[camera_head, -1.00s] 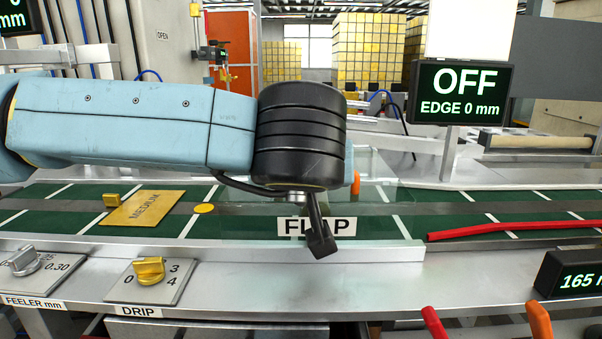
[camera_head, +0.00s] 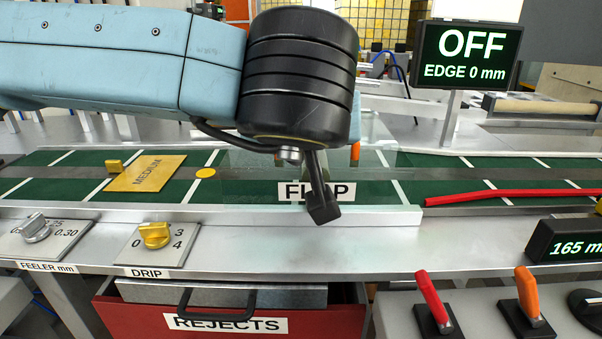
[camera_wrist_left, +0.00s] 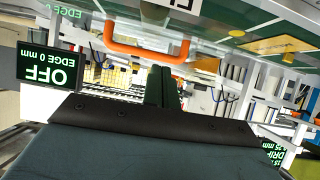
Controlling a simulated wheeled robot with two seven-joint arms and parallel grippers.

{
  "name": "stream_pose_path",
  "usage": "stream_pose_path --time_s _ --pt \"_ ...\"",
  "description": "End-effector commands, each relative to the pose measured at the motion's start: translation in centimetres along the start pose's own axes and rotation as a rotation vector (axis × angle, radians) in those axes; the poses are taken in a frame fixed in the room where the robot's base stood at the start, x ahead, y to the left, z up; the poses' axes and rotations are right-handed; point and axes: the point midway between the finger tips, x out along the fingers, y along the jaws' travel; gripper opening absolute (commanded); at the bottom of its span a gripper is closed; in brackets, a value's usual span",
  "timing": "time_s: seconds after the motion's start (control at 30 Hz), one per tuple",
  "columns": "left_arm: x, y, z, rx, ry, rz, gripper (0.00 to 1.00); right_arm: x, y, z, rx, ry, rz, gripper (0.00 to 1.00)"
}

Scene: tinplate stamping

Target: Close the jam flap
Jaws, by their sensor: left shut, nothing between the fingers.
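The jam flap is a clear panel (camera_head: 240,160) over the green conveyor, with a white FLAP label (camera_head: 348,190) on the front rail below it. Its orange handle (camera_head: 355,152) shows just right of my black wrist; the wrist view shows an orange bar handle (camera_wrist_left: 145,52) near the top. My left gripper (camera_head: 322,210) is shut and empty, pointing down in front of the label and covering its middle. My right gripper is not in view.
A yellow MEDIUM plate (camera_head: 147,173) lies on the belt at left. A red bar (camera_head: 510,196) lies along the belt at right. The DRIP knob (camera_head: 155,235) and red lever (camera_head: 434,305) stand in front. A display (camera_head: 466,57) reads OFF. A red REJECTS drawer (camera_head: 130,318) is below.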

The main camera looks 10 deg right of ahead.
Motion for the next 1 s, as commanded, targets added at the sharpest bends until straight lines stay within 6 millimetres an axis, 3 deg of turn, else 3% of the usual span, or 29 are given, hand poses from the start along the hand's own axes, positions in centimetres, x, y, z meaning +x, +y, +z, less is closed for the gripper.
stream_pose_path --time_s 0.2,0.4,0.83,1.0 --pt "-2.4 0.1 4.2 0.003 0.002 0.003 0.0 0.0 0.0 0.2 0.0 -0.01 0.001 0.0" --pt "-3.5 0.0 6.0 0.0 0.003 0.0 0.0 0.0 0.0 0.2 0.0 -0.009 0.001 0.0" --pt "-3.8 0.0 6.3 -0.003 0.004 0.0 0.0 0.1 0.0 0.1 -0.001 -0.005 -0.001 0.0" --pt "-4.4 0.0 5.2 -0.002 0.004 0.0 0.0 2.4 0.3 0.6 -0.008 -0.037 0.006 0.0"
